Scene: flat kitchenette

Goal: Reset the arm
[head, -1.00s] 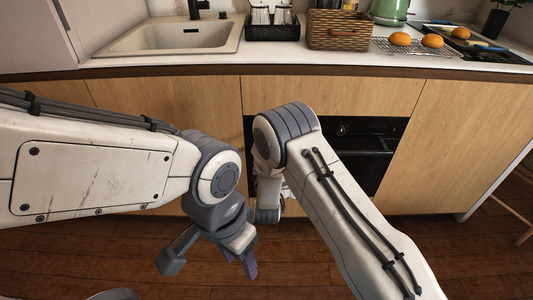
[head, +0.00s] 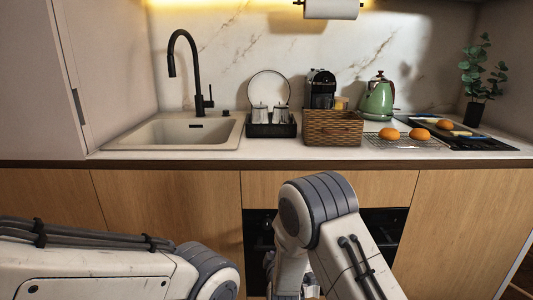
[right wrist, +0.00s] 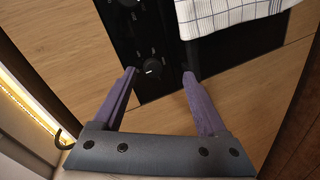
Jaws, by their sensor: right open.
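My right gripper (right wrist: 160,75) is open and empty in the right wrist view. Its two purple fingers stand apart in front of the black oven panel (right wrist: 140,30) with its knobs and the wooden cabinet front. My right arm (head: 320,220) reaches up from the bottom of the head view and bends down before the oven; its gripper is hidden there. My left arm (head: 100,272) comes in from the left at the bottom of the head view. Its gripper is below the frame.
A checked towel (right wrist: 230,12) hangs near the right finger. On the counter (head: 345,153) are the sink (head: 185,132), a wicker basket (head: 333,128), a green kettle (head: 378,99), and oranges (head: 389,134) on a wire rack (head: 405,144). A paper roll (head: 331,9) hangs above.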

